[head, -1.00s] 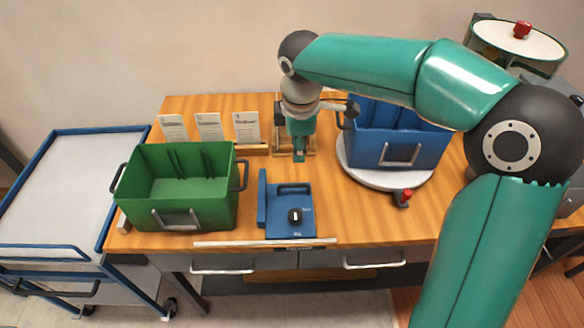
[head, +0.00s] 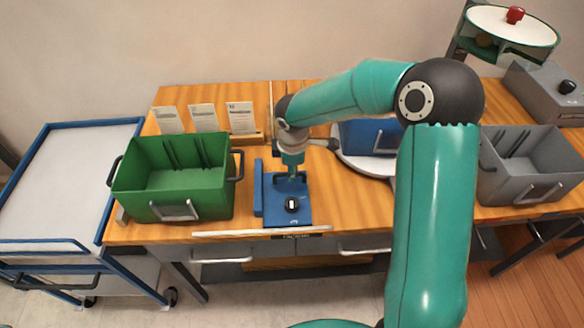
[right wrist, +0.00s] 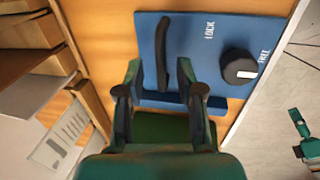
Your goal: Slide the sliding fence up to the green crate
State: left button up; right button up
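The sliding fence (head: 299,190) is a blue plate with an upright blue wall on its left side, a dark bar handle and a black knob (head: 292,204). In the right wrist view the knob's white mark is beside the word FREE, and the dark handle (right wrist: 163,50) shows. The green crate (head: 175,205) stands left of the fence, with a narrow gap between them. My right gripper (head: 291,178) is low over the back of the fence. Its fingers (right wrist: 160,75) are apart, one on each side of the handle, with gaps showing. My left gripper is out of view.
A blue crate (head: 365,138) on a round turntable is partly hidden behind my right arm. A grey crate (head: 525,190) stands farther right. Three cards in a wooden holder (head: 247,138) stand behind the green crate. A white strip (head: 250,233) lies along the table's front edge.

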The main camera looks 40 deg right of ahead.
jog(key=shift+w+f, duration=0.1)
jog(key=shift+f, duration=0.55)
grip_shut()
jog(key=shift+d, duration=0.1)
